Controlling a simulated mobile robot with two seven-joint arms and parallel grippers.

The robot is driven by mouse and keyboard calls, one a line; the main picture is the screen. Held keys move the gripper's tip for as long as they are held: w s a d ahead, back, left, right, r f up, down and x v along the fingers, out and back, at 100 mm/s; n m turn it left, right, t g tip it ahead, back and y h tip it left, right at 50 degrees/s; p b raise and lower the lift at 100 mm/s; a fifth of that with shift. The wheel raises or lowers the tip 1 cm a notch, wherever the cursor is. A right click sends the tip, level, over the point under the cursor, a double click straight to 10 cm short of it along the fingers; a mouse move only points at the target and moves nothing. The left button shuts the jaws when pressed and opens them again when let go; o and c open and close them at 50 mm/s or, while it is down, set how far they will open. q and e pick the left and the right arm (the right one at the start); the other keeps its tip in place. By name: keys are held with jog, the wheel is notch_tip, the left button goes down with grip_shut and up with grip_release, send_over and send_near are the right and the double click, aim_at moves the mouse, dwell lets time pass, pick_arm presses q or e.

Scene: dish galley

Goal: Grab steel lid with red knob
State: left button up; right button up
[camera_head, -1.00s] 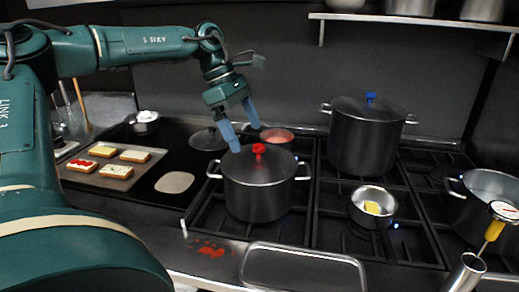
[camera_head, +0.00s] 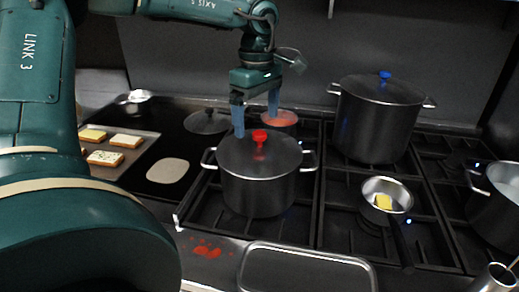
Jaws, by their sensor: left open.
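The steel lid with the red knob (camera_head: 236,153) sits on a dark pot (camera_head: 258,194) on the stove. Its red knob (camera_head: 260,137) stands up at the lid's middle. My left gripper (camera_head: 256,128) is open, with its two blue fingers pointing down. The fingers appear above and around the far side of the red knob, one to its left and one to its right. I cannot tell whether they touch the knob. My right gripper is not in view.
A larger pot with a blue-knobbed lid (camera_head: 384,90) stands behind to the right. A small pan (camera_head: 374,213) holds something yellow. A dark lid (camera_head: 207,121) and a pan of red food (camera_head: 278,118) lie behind. A metal tray (camera_head: 305,248) is in front.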

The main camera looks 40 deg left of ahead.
aim_at(259, 133)
pick_arm(q)
jog(key=shift+w+d+f+p, duration=0.1)
jog(key=shift+f+p, duration=0.1)
jog(key=shift+f, duration=0.7)
jog(key=shift+w+a+f+p, duration=0.1)
jog(key=shift+f+p, duration=0.1)
jog(key=shift+f, duration=0.75)
jog(key=shift+w+d+f+p, duration=0.1)
jog(key=shift+f+p, duration=0.1)
jog(key=shift+f, duration=0.7)
jog(key=shift+c, duration=0.3)
jog(key=shift+s, duration=0.15)
jog(key=c, duration=1.4)
jog(key=shift+f, duration=0.1)
grip_shut()
